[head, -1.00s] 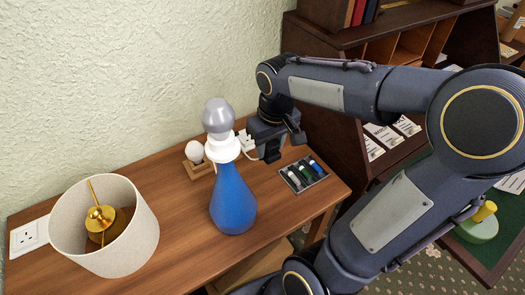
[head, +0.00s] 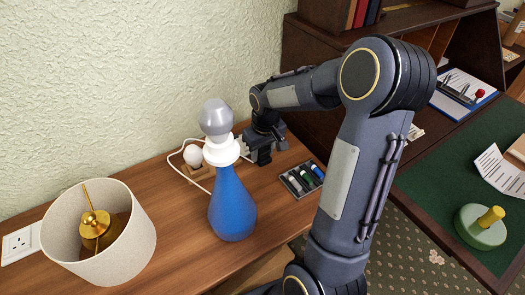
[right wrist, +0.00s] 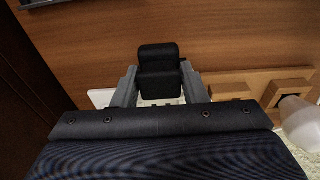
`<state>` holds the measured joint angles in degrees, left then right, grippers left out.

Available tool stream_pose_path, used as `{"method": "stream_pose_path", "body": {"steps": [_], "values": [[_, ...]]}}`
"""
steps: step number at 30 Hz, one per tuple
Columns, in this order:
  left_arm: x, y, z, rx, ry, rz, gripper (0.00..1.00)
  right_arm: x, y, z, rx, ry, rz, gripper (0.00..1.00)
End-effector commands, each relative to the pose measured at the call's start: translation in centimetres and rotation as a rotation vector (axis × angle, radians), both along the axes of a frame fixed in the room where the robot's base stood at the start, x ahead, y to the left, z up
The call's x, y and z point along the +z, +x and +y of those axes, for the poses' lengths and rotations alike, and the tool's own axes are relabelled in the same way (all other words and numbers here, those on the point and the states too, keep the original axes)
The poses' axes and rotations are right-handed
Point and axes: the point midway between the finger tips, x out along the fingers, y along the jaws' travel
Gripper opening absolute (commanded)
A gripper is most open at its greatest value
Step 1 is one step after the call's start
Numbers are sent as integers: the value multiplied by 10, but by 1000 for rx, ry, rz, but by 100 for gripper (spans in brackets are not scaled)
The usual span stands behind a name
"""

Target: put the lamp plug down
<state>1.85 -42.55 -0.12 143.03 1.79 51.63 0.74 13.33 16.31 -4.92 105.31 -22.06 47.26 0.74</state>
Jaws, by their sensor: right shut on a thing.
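The lamp (head: 232,205) stands upright on the wooden side table, with a blue base, a white collar and a grey bulb. Its white cord (head: 172,166) loops around behind it towards my right gripper (head: 260,154). That gripper is low over the table, just right of and behind the lamp, and shut on the lamp plug. The plug is mostly hidden by the jaws. Whether the plug touches the table is unclear. My left gripper is not in view.
A cream lampshade (head: 140,228) lies on the table (head: 185,262) at left, near a white socket (head: 20,243). A spare white bulb (head: 193,155) sits on a wooden block behind the lamp. A marker tray (head: 303,179) lies right of the gripper. A dark bookcase stands at right.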

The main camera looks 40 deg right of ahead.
Motion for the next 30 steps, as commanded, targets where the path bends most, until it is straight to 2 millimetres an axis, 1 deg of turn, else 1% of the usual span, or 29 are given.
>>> {"method": "stream_pose_path", "body": {"steps": [5, 14, 15, 19, 20, 27, 30], "values": [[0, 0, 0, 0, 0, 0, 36, 1, 0, 0, 0, 0, -2, 12], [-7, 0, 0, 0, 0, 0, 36, -9, 0, 0, 0, 0, -2, 12], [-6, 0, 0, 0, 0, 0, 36, -8, 0, 0, 0, 0, -2, 42], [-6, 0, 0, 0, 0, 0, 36, -7, 0, 0, 0, 0, -2, 59], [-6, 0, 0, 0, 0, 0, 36, -7, 0, 0, 0, 0, -2, 61], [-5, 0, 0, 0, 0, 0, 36, -7, 0, 0, 0, 0, -2, 61], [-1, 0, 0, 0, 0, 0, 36, -1, 0, 0, 0, -1, -2, 61]]}}
